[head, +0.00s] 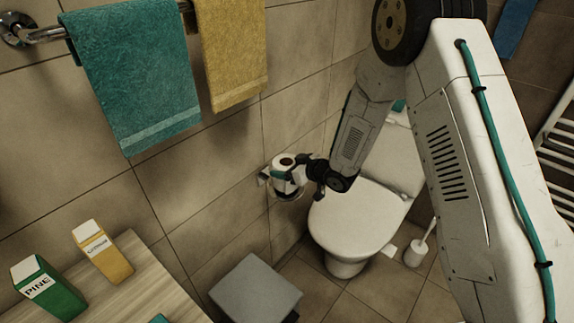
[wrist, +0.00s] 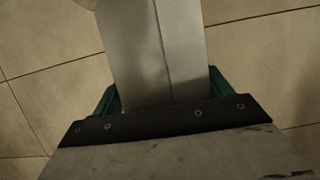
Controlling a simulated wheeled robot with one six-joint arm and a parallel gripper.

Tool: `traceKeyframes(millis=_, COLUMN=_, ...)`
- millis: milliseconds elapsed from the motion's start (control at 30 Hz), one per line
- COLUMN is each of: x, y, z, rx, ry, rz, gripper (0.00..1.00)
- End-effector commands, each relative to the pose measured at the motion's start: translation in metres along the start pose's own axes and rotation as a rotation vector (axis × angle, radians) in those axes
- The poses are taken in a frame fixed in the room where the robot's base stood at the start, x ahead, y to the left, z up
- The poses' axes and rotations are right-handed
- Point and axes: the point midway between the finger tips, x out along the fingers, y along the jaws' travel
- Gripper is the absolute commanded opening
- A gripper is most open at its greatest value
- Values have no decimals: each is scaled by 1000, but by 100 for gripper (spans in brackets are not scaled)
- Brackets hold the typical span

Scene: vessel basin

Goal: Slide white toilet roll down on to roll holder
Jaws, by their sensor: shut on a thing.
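The white toilet roll (head: 285,161) is upright beside the tiled wall in the head view, its dark core hole facing up. My gripper (head: 289,176) is shut on the roll from the right, around its side. In the wrist view the roll (wrist: 155,50) fills the space between the green fingers of my gripper (wrist: 161,95). The chrome roll holder (head: 263,177) is fixed to the wall at the roll's left, with part of it showing below the roll. How far the roll is down on the holder I cannot tell; the roll and gripper hide most of the holder.
The toilet (head: 352,218) stands right of the roll, lid closed. A grey bin (head: 255,287) is below on the floor. A teal towel (head: 138,75) and a yellow towel (head: 232,50) hang above left. A green carton (head: 48,290) and a yellow carton (head: 104,252) stand on a wooden top.

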Motion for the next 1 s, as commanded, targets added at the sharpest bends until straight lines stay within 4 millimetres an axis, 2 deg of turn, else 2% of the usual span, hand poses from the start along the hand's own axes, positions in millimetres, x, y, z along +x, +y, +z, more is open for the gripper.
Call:
traceKeyframes(millis=233, x=0, y=0, z=0, rx=0, ry=1, rz=0, gripper=53)
traceKeyframes(millis=267, x=0, y=0, z=0, rx=0, ry=1, rz=0, gripper=80)
traceKeyframes(millis=333, x=0, y=0, z=0, rx=-1, ry=1, rz=0, gripper=100)
traceKeyframes(millis=667, x=-6, y=1, z=0, rx=0, ry=0, rz=1, gripper=100)
traceKeyframes(millis=1000, x=-61, y=1, z=0, rx=0, ry=1, rz=3, gripper=100)
